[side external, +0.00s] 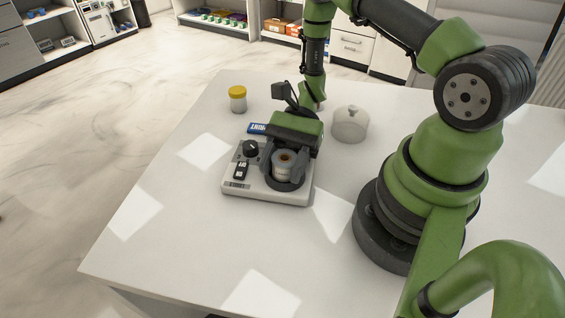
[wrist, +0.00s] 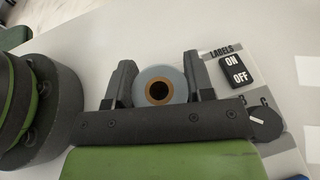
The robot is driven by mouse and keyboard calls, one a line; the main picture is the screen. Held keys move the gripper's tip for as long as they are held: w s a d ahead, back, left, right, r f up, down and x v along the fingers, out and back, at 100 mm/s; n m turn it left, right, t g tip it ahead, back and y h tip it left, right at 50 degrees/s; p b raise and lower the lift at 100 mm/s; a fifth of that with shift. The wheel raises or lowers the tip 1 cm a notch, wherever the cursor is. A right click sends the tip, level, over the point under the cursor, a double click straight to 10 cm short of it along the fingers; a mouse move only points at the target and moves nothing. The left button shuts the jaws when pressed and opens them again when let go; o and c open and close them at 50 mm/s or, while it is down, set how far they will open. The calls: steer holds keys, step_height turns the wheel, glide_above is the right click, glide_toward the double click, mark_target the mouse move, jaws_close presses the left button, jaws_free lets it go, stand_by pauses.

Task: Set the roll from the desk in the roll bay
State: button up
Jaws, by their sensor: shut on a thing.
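The roll (side external: 284,158) is pale blue-grey with a brown core. It stands upright between the fingers of my gripper (side external: 285,169), which is shut on its sides. The roll also shows in the wrist view (wrist: 177,84), between the two dark fingers (wrist: 160,82). The white label device (side external: 265,195) lies under my gripper on the desk (side external: 190,225). Its dark round roll bay (side external: 285,186) shows below the roll. The roll is over or in the bay; I cannot tell whether it touches the bottom. My gripper hides the bay's back part.
The device carries a black knob (side external: 251,148) and an ON/OFF switch (side external: 241,170). A jar with a yellow lid (side external: 237,98) and a pale domed container (side external: 350,124) stand behind on the desk. The desk's left and front areas are clear.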

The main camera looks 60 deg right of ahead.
steer(key=shift+f, duration=0.35)
steer(key=o, duration=1.3)
steer(key=shift+r, duration=0.1)
steer(key=shift+r, duration=0.1)
steer(key=shift+r, duration=3.45)
